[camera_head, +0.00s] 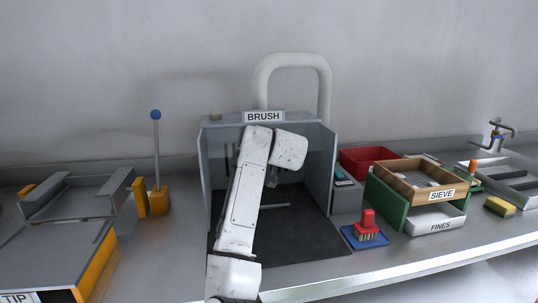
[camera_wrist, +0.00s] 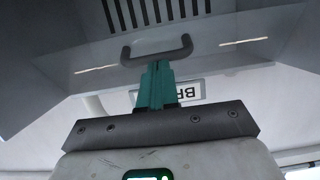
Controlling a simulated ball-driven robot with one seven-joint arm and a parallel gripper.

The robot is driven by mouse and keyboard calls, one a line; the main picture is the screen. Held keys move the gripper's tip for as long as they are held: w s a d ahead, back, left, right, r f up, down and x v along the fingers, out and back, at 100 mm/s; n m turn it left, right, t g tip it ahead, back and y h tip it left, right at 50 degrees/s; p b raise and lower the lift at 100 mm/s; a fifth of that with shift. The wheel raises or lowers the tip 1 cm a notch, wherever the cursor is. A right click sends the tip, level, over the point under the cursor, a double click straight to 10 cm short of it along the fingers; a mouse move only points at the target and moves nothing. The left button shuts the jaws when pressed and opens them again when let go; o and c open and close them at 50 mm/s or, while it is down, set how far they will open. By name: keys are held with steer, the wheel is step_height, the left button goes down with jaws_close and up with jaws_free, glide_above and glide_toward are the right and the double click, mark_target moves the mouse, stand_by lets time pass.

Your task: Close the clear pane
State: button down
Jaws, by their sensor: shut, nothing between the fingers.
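The grey booth (camera_head: 322,165) labelled BRUSH stands in the middle of the bench, its front facing me. I cannot make out the clear pane's outline or how far it is open. In the wrist view a dark bar handle (camera_wrist: 157,50) crosses just beyond my fingertips; I cannot tell whether it belongs to the pane. My gripper (camera_wrist: 157,68) has teal fingers, shut and empty, with the tips close to the handle's middle. Whether they touch it is unclear. In the head view my arm reaches in front of the booth and hides my gripper.
The BRUSH sign (camera_head: 263,117) is on the booth's top edge. Right of the booth are a red-handled brush (camera_head: 368,222), a red bin (camera_head: 365,158) and a wooden sieve (camera_head: 408,190). Left is a blue-knobbed lever (camera_head: 156,150). A white pipe (camera_head: 325,85) rises behind the booth.

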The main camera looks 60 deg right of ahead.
steer(key=shift+w+d+f+t+h+b, duration=0.3)
steer(key=shift+f+t+h+b, duration=0.3)
steer(key=shift+b, duration=0.35)
steer(key=shift+w+d+f+t+h+b, duration=0.25)
steer(key=shift+d+f+h+b, duration=0.15)
steer(key=shift+f+b, duration=0.4)
steer(key=shift+w+d+f+t+h+b, duration=0.3)
steer(key=shift+f+t+h+b, duration=0.2)
steer(key=shift+b, duration=0.55)
steer(key=shift+f, duration=0.1)
